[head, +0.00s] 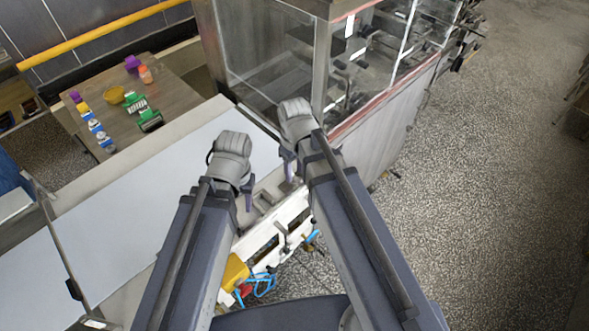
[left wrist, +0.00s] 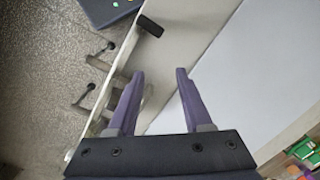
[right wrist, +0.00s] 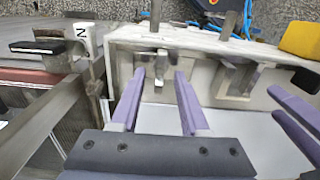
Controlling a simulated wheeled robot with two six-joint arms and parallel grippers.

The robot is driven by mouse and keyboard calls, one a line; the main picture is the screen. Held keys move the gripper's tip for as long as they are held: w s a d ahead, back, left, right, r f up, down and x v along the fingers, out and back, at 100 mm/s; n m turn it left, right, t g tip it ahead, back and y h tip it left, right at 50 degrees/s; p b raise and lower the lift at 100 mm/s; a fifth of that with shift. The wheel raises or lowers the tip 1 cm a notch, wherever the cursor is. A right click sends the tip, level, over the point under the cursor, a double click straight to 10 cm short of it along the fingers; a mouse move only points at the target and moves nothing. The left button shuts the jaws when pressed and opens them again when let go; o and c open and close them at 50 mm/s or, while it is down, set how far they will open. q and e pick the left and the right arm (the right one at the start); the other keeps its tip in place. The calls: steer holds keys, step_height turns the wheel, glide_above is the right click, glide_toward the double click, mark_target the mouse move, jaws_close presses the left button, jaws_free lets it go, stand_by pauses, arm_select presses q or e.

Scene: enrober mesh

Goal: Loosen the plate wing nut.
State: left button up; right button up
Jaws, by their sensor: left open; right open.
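A small metal fitting with upright tabs (right wrist: 154,57) is on the pale machine frame in the right wrist view, just beyond the fingertips. It may be the plate wing nut, but I cannot tell for sure. My right gripper (right wrist: 160,73) is open, with nothing visibly held between its fingers. In the head view my right gripper (head: 288,165) hangs beside the enclosure's near corner. My left gripper (left wrist: 160,74) is open and empty over the frame's edge. In the head view my left gripper (head: 248,192) is above the frame, and its fingers show at the right of the right wrist view.
A square metal bracket (right wrist: 236,80) stands right of the fitting. A black handle (right wrist: 35,46) and a white label with N (right wrist: 82,32) are at left. A yellow box (head: 236,272) and blue hoses (head: 262,287) are below. The clear-walled enclosure (head: 265,55) stands behind.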

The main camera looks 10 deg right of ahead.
mark_target(295, 175)
step_height(295, 175, up, 7)
steer(key=p, duration=0.6)
steer(key=shift+r+p, duration=0.15)
steer(key=shift+p, duration=0.2)
arm_select(q)
step_height(295, 175, up, 7)
steer(key=shift+r, duration=0.15)
steer(key=shift+s, duration=0.1)
arm_select(e)
steer(key=shift+s, duration=0.1)
